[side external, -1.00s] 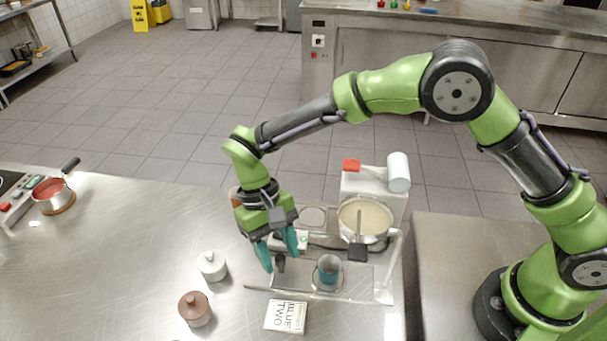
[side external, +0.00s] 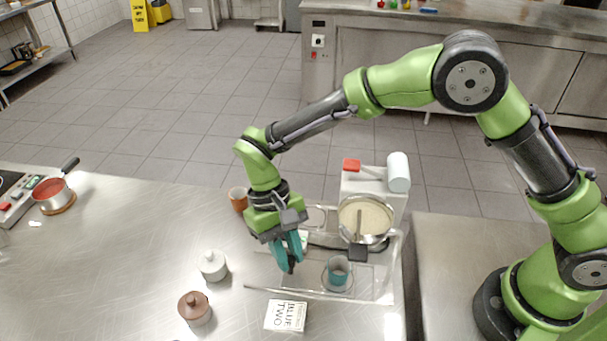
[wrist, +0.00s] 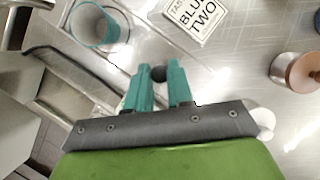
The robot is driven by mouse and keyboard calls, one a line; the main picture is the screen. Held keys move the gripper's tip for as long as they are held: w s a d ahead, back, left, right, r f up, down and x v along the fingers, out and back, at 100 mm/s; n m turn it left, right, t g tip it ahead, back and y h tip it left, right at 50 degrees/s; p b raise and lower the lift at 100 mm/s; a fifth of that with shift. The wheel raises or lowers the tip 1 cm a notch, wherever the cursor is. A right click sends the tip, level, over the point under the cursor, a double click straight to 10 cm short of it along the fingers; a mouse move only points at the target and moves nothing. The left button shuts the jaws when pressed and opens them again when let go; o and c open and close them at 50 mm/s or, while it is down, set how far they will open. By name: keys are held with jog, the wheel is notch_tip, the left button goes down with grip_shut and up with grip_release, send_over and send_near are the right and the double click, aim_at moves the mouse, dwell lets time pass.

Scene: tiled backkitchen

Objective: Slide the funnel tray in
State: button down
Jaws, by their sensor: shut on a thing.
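The funnel tray (side external: 313,274) is a flat grey plate low in a clear-walled frame (side external: 325,296) on the steel counter. A teal cup-shaped funnel (side external: 338,271) stands upright on it, right of my gripper; it also shows at the upper left of the wrist view (wrist: 97,27). My gripper (side external: 290,262) points down at the tray's left end, its teal fingers closed around a dark knob. The knob (wrist: 159,73) shows between the fingertips in the wrist view (wrist: 165,80). The fingers partly hide the knob and tray end in the side view.
A pot of pale batter (side external: 366,216) stands behind the tray. A card reading BLUE TWO (side external: 286,315) lies in front. A white jar (side external: 212,265) and a brown jar (side external: 194,308) stand to the left, an orange cup (side external: 238,199) behind.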

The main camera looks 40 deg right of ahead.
aim_at(305, 272)
jog(key=shift+s+d, duration=1.15)
jog(key=shift+d, duration=0.05)
jog(key=c, duration=1)
grip_release()
jog(key=v, duration=1.7)
